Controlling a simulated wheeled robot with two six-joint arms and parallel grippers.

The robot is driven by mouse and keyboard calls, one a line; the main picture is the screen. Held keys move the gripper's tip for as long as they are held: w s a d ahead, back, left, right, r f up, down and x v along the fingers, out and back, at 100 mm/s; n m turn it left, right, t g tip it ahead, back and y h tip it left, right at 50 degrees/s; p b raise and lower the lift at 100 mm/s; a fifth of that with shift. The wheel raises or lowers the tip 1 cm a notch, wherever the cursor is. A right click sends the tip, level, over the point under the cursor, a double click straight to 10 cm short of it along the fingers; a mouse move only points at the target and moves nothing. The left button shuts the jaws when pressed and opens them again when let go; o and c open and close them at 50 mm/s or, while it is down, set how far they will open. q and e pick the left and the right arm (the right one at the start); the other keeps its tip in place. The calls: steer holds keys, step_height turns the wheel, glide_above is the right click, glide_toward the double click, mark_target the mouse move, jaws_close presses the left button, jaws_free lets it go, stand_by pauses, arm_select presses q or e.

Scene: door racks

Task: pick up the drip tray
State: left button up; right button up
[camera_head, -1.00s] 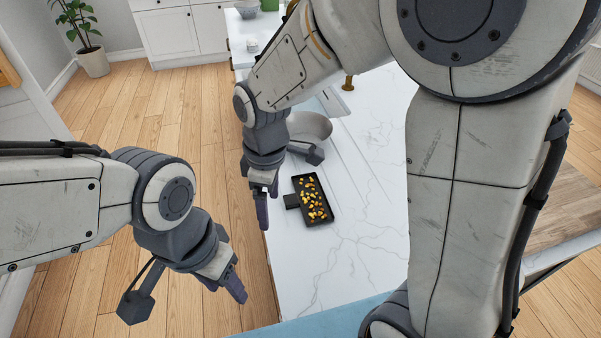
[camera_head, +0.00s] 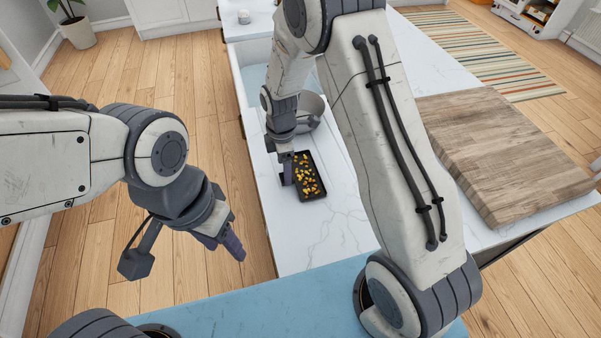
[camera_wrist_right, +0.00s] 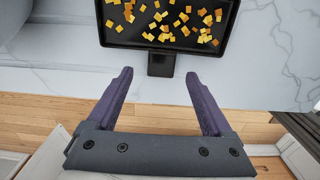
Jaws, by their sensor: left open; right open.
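The drip tray (camera_head: 318,189) is a black rectangular tray holding several yellow-orange pieces, on the white marble counter near its left edge. In the right wrist view the tray (camera_wrist_right: 120,42) is at the top, with a short black handle (camera_wrist_right: 161,64) sticking out toward my gripper. My right gripper (camera_head: 288,178) is at the tray's left side in the head view and partly hides the handle there. In its wrist view the right gripper (camera_wrist_right: 157,82) is open, its purple fingers spread on either side of the handle's line, apart from it. My left gripper (camera_head: 228,246) is open and empty over the floor.
A grey metal bowl (camera_head: 309,112) stands just behind the tray by the sink. A thick wooden board (camera_head: 505,150) lies on the right of the counter (camera_head: 290,240). The counter in front of the tray is clear. Wooden floor (camera_head: 180,100) is open to the left.

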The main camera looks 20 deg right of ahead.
steer(key=shift+f+p, duration=0.3)
steer(key=shift+f, duration=1.25)
arm_select(q)
steer(key=shift+r, duration=0.65)
arm_select(e)
jaws_close()
arm_select(q)
steer(key=shift+f, duration=0.1)
arm_select(e)
steer(key=shift+r, duration=0.2)
steer(key=shift+r+b, duration=0.95)
steer(key=shift+r, duration=2.15)
arm_select(q)
steer(key=shift+f+b, duration=0.35)
steer(key=shift+f, duration=0.85)
arm_select(e)
steer(key=shift+r, duration=1.65)
